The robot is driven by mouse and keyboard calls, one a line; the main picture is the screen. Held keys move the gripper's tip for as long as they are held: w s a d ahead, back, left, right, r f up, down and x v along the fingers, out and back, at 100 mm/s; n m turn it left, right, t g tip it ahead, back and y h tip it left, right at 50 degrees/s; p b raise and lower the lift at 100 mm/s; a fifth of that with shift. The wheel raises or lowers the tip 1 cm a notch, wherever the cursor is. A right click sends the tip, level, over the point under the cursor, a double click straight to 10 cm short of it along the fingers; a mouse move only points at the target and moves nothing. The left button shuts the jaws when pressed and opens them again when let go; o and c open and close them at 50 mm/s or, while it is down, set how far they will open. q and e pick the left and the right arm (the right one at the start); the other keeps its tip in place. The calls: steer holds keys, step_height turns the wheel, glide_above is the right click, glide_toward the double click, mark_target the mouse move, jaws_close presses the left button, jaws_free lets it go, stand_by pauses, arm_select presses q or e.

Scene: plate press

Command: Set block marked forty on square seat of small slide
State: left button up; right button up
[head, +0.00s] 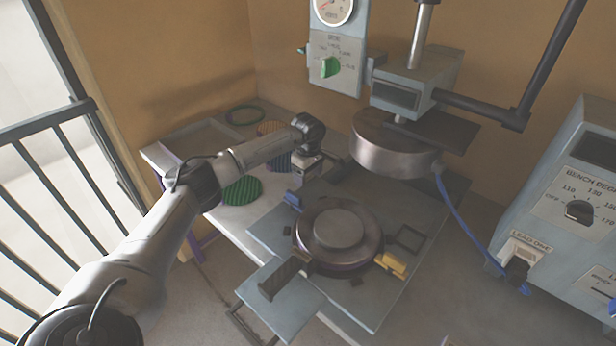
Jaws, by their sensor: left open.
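My left gripper (308,170) is open, above the back left of the grey press plate (368,310), with nothing seen between its fingers. A small blue block (292,200) is just below and left of it, by the round dark mould (337,238). A yellow block (391,264) is at the mould's front right. No number is legible on either, so I cannot tell which is marked forty. A dark square frame (411,237) lies right of the mould; whether it is the small slide's square seat is unclear. My right gripper is out of view.
The round press head (394,145) hangs above the mould. A white table (255,215) at left carries green ridged discs (242,191) and a dark ring (245,115). A control box (570,210) with a blue cable stands at right. A dark handle (284,276) juts out in front.

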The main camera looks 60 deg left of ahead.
mark_target(307, 179)
arm_select(q)
steer(key=shift+o, duration=0.4)
step_height(307, 179, up, 7)
steer(key=shift+r+p, duration=0.1)
steer(key=shift+p, duration=1)
steer(key=shift+w+d+r+y+p, duration=0.15)
steer(key=shift+d+y+p, duration=0.15)
steer(key=shift+p, duration=0.1)
steer(key=shift+d+y+p, duration=0.25)
steer(key=shift+y+p, duration=0.05)
steer(key=shift+d+f, duration=0.1)
steer(key=shift+f, duration=0.35)
steer(key=shift+s+f+g+y, duration=0.2)
steer(key=shift+f+g+y, duration=0.1)
steer(key=shift+f, duration=0.45)
steer(key=shift+a+f+b, duration=0.2)
steer(key=shift+f+b, duration=0.3)
steer(key=shift+f, duration=0.3)
steer(key=f+b, duration=0.1)
steer(key=f, duration=0.1)
steer(key=a+f+b, duration=0.1)
steer(key=f, duration=0.1)
steer(key=shift+f, duration=0.2)
